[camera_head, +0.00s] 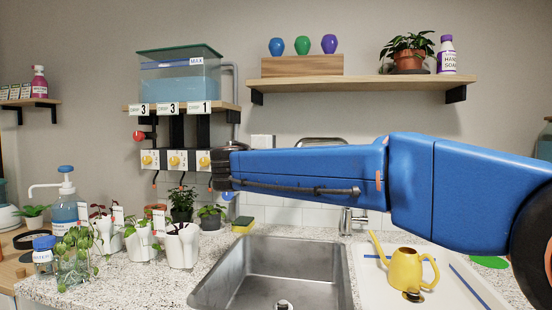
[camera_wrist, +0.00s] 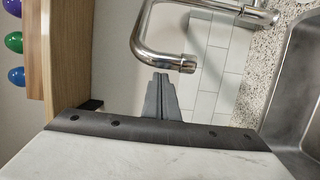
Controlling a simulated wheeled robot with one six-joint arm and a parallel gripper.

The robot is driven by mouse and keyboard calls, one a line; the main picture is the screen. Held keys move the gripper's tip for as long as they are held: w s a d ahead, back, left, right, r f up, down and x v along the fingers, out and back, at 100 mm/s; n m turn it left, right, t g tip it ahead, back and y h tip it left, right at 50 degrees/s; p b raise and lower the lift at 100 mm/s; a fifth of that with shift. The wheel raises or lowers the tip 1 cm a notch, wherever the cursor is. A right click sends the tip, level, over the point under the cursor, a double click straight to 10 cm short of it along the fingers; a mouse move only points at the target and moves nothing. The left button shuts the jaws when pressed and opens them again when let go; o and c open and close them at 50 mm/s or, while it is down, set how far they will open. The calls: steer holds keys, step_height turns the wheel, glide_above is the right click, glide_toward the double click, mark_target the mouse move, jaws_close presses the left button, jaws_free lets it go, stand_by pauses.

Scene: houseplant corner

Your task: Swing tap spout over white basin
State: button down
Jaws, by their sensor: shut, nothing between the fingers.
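The chrome tap shows in the wrist view, with its curved spout (camera_wrist: 158,56) crossing just beyond my fingertips. My gripper (camera_wrist: 161,76) is shut and empty, its tips close to the spout; I cannot tell if they touch. In the head view the tap's base (camera_head: 347,222) stands behind the sink, and the top of the spout (camera_head: 320,141) shows above my blue arm, which hides the middle. My gripper's fingers are not clear there. A grey steel basin (camera_head: 235,275) lies at centre. A white surface (camera_head: 385,287) with blue lines lies right of it; its depth is unclear.
A yellow watering can (camera_head: 407,270) stands on the white surface. A sponge (camera_head: 243,225) lies behind the steel basin. Potted plants (camera_head: 182,245) and a pump bottle (camera_head: 65,207) crowd the left counter. A wooden shelf (camera_head: 350,83) hangs above my arm.

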steer(key=shift+s+d, duration=0.25)
steer(key=shift+s+d, duration=0.1)
stand_by(0.3)
